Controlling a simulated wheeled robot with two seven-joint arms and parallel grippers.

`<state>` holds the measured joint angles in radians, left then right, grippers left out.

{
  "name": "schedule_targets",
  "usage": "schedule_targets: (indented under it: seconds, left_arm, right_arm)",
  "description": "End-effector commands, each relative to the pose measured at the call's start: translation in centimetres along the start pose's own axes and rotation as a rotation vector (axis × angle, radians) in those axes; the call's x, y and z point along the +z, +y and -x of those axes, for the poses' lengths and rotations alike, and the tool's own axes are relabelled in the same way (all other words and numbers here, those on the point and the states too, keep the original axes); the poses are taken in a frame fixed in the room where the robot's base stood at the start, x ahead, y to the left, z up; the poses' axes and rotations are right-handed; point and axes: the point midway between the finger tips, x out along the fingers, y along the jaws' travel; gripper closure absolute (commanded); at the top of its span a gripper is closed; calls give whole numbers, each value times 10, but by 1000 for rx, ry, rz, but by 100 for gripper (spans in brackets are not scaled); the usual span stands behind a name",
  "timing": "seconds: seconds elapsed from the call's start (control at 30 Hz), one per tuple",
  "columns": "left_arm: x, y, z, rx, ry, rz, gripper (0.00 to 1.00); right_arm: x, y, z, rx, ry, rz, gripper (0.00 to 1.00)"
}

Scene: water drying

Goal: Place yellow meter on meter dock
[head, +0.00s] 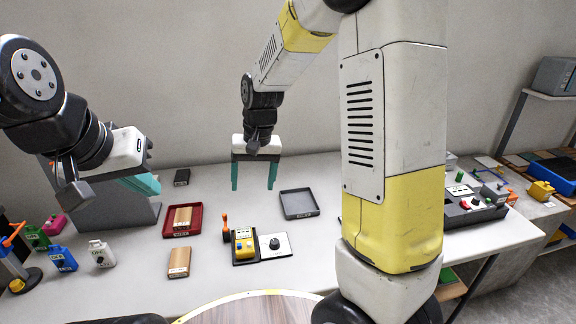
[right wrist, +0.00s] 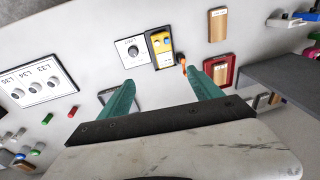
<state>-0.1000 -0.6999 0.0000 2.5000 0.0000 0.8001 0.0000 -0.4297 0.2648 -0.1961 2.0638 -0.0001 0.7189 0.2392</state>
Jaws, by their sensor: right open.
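The yellow meter (head: 244,241) rests within a dark rectangular base, apparently the meter dock (head: 246,262), beside a white dial panel (head: 277,244). The meter also shows in the right wrist view (right wrist: 160,41), with the dark base's rim around it. My right gripper (head: 254,186) is open and empty, its teal fingers pointing down above the table, behind the meter in the head view. In the right wrist view my right gripper (right wrist: 160,84) has nothing between its fingers. My left gripper (head: 142,184) hangs at the left, seen side-on, so its opening is unclear.
An orange-handled piece (head: 226,226) stands just left of the meter. A grey tray (head: 299,204), a red tray (head: 183,220) and a wooden block (head: 179,262) lie nearby. Colored bottles (head: 62,258) stand at the left. My right arm hides part of the table.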

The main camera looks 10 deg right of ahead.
Motion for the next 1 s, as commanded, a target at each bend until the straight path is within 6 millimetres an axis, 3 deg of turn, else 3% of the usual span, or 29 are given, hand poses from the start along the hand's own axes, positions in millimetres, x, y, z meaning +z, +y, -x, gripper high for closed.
schedule_targets:
  seconds: [0.03,0.2,0.4,0.6,0.7,1.0]
  left_arm:
    - [0,0,0,0,0,0,100]
    - [0,0,0,0,0,0,100]
    - [0,0,0,0,0,0,100]
    - [0,0,0,0,0,0,100]
    - [0,0,0,0,0,0,100]
    - [0,0,0,0,0,0,100]
  right_arm:
    - [9,9,27,-27,37,-3,26]
    - [46,33,92,-81,145,16,26]
    - [102,59,146,-97,284,47,26]
    - [147,75,169,-74,393,73,26]
    - [159,78,173,-62,421,81,26]
    - [165,80,174,-56,434,86,26]
